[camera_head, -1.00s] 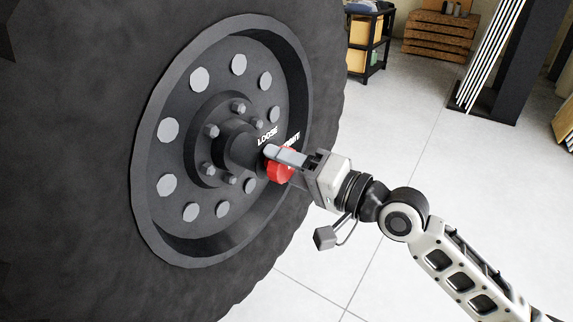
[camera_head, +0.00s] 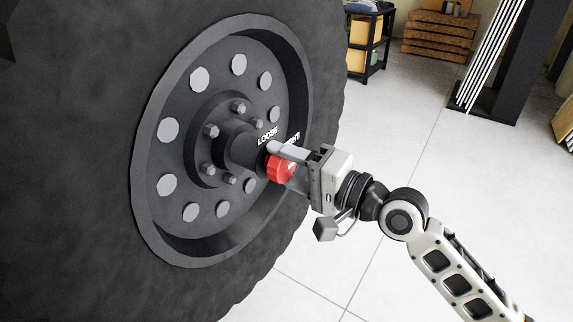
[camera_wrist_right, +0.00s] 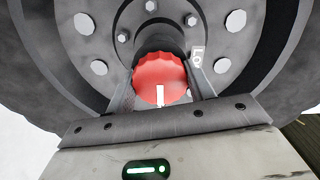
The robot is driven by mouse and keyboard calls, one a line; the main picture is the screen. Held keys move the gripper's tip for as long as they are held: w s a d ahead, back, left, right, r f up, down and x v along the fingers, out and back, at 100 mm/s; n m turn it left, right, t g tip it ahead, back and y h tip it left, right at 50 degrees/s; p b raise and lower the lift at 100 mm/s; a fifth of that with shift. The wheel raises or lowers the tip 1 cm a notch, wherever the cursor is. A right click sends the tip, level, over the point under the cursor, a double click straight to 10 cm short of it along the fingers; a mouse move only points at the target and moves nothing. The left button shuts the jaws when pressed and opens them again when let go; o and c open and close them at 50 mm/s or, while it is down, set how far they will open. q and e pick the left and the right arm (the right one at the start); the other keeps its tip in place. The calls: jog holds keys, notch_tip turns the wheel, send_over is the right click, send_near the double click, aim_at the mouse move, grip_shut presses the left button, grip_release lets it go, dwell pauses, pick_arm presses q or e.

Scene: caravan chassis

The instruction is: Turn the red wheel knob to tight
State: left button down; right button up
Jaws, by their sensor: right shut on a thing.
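The red wheel knob (camera_head: 280,169) sits at the end of the dark hub in the middle of the big wheel (camera_head: 165,205). White words beside it read LOOSE and, partly covered by my gripper, what looks like TIGHT. My right gripper (camera_head: 285,160) is shut on the knob, its fingers on either side of it. In the right wrist view the knob (camera_wrist_right: 160,78) shows between the two fingers, with a white mark at its lower edge pointing towards the gripper's palm. One white letter group shows to the right of it. My left gripper is not in view.
The black tyre (camera_head: 70,150) fills the left side. A dark shelf (camera_head: 368,40) with boxes, wooden crates (camera_head: 440,35) and a dark rack with white rods (camera_head: 490,60) stand at the back. The pale floor on the right is clear apart from my arm.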

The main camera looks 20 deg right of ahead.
jog(key=o, duration=1)
